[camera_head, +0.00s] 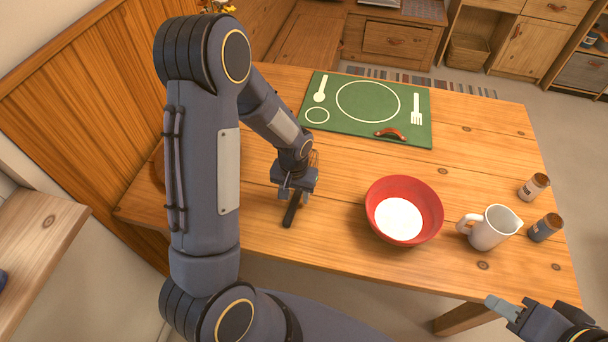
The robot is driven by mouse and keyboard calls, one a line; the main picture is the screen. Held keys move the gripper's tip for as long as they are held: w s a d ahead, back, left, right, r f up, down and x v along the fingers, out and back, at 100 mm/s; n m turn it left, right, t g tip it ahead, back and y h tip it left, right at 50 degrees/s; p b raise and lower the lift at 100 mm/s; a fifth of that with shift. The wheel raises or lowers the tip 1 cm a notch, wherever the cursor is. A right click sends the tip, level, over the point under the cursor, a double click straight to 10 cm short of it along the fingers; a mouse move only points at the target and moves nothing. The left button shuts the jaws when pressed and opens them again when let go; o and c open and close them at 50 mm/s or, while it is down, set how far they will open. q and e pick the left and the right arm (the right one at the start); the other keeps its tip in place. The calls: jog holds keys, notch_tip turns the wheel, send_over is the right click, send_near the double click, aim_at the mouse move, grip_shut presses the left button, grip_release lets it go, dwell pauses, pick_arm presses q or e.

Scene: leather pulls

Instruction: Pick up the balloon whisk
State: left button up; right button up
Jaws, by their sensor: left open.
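The balloon whisk (291,214) lies on the wooden table, left of the red bowl. Its dark handle points toward the table's near edge, and part of its wire head shows beyond my gripper. My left gripper (292,193) is open and pointed down over the whisk, at the upper part of the handle. The gripper hides the middle of the whisk, and I cannot tell whether the fingers touch it. My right gripper (507,309) is at the bottom right, off the table's near edge and far from the whisk. Its fingers are seen from the side.
The red bowl (376,226) with white contents stands right of the whisk. A white jug (490,230) and two small jars (534,187) (546,228) stand further right. A green placemat (345,132) with a red-brown curved item lies behind. The table (330,255) between whisk and bowl is clear.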

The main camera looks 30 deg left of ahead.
pick_arm(q)
notch_tip(320, 180, down, 2)
jog(key=shift+f, duration=0.1)
grip_shut()
dwell(0.5)
